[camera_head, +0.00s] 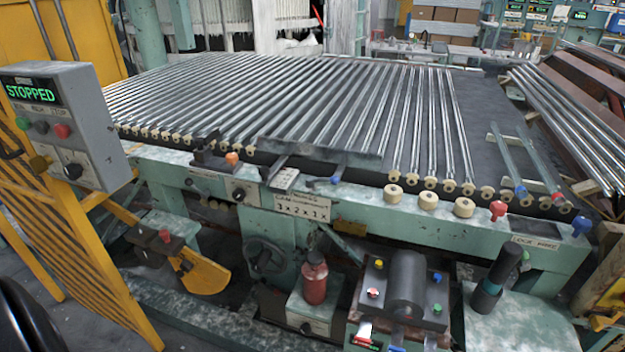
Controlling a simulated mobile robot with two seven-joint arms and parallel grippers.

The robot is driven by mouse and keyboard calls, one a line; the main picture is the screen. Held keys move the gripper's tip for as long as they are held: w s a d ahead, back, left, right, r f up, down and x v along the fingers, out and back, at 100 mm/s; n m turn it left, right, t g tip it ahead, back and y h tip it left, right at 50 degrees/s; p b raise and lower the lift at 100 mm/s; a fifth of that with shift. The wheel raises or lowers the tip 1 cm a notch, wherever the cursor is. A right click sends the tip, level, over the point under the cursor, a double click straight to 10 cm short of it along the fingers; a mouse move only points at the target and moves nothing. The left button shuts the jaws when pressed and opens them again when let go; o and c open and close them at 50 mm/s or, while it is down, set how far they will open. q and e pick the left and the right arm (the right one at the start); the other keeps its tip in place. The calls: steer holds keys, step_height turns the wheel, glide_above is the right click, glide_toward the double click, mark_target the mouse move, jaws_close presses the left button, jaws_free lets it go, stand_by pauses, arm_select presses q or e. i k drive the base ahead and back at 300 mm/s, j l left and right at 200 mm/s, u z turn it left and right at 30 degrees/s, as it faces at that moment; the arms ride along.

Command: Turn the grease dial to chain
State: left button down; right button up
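No label reading grease or chain is legible, so I cannot tell for sure which dial is the grease dial. A red bottle (315,278) stands on a pale green box (310,312) at the lower middle, with a small dark knob (305,328) on the box's front. Another dark dial (239,194) sits on a light plate on the machine's front rail. A third dark knob (73,171) is on the grey control box (88,110) at the left, whose display reads STOPPED. Their pointer settings are too small to read. Neither gripper shows.
The green machine table bears many glass tubes (290,100). A dark handwheel (264,256) is left of the red bottle. A dark roller unit (407,285) with coloured knobs stands right of it. A yellow fence (70,250) blocks the left side.

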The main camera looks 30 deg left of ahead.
mark_target(306, 329)
steer(key=u, duration=1.15)
